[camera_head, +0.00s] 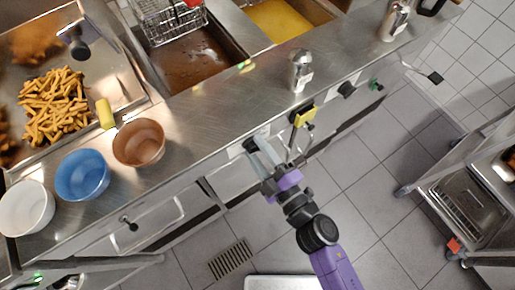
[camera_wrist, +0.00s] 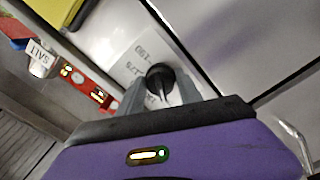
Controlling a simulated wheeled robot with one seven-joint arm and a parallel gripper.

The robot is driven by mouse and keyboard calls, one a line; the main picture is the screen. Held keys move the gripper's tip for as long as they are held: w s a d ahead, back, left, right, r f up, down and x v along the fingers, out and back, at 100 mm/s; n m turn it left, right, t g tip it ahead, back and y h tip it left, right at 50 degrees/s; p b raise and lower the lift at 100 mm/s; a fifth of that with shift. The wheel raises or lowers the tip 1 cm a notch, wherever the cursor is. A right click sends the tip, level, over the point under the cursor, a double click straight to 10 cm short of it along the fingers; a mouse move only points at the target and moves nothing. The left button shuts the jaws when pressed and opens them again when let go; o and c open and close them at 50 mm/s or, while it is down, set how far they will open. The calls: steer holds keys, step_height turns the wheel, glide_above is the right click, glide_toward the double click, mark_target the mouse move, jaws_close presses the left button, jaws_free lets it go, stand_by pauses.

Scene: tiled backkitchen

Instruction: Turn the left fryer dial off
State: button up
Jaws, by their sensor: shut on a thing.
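The left fryer dial (camera_head: 249,144) is a small black knob on the steel front panel below the counter, largely covered by my fingers in the head view. In the wrist view the dial (camera_wrist: 160,78) shows as a round black knob with a pointed end, beside a pale label with printed numbers. My gripper (camera_head: 258,146) reaches up to the panel and is shut on the dial. In the wrist view my gripper (camera_wrist: 164,86) has one grey finger on each side of the knob. The exact angle of the dial is hard to read.
Brown oil (camera_head: 195,68) and yellow oil (camera_head: 285,20) fill two fryer wells. A steel shaker (camera_head: 301,72) stands on the counter edge. A yellow object (camera_head: 303,116) hangs on the panel right of my gripper. A cart (camera_head: 470,195) stands right; tiled floor (camera_head: 365,185) between is clear.

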stand_by(0.4)
steer(key=o, duration=1.4)
steer(key=shift+c, duration=0.2)
steer(key=shift+s, duration=0.1)
steer(key=b+v, duration=0.1)
steer(key=v, duration=0.6)
steer(key=shift+s+d, duration=0.25)
